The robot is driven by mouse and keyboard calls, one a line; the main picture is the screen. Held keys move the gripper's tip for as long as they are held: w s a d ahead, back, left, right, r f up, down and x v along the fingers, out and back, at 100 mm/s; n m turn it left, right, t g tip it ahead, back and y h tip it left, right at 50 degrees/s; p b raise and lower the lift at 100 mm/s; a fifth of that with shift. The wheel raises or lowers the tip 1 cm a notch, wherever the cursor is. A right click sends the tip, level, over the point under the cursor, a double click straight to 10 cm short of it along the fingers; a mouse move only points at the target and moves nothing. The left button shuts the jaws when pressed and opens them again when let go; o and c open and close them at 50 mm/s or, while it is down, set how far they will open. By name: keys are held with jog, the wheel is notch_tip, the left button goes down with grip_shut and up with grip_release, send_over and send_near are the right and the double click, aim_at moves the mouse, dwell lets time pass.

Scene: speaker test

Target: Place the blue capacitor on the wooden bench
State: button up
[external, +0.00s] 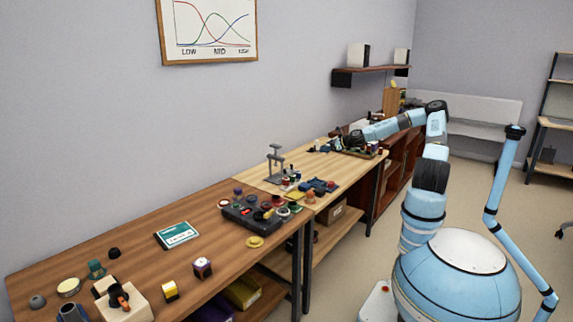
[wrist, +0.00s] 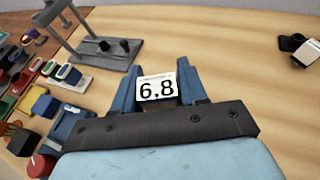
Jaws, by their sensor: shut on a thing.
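My gripper (wrist: 157,88) is shut on a small piece with a white face reading "6.8", which I take to be the capacitor (wrist: 157,89). The face sits between the two blue fingertips; the sides of the piece are mostly hidden. Pale wooden bench top (wrist: 250,80) lies below it in the wrist view. I cannot tell whether the piece touches the wood. In the external view my gripper (external: 352,139) is at the far part of the pale wooden bench (external: 343,170), and the held piece is too small to make out there.
A grey stand (wrist: 100,50) is at the upper left in the wrist view, with several coloured parts along the left side. A black and white part (wrist: 305,52) lies at the right. Bare wood is clear between them. A darker bench (external: 130,225) is nearer the external camera.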

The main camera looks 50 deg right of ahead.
send_over(316, 166)
jog(key=f, duration=0.6)
jog(key=shift+s, duration=0.3)
jog(key=shift+w+d+f, duration=0.1)
jog(key=shift+w+f, duration=0.05)
jog(key=shift+f, duration=0.8)
jog(key=shift+w+d+f, duration=0.1)
jog(key=shift+f, duration=0.85)
jog(key=shift+a, duration=0.1)
jog(key=o, duration=1.1)
jog(key=shift+o, duration=0.2)
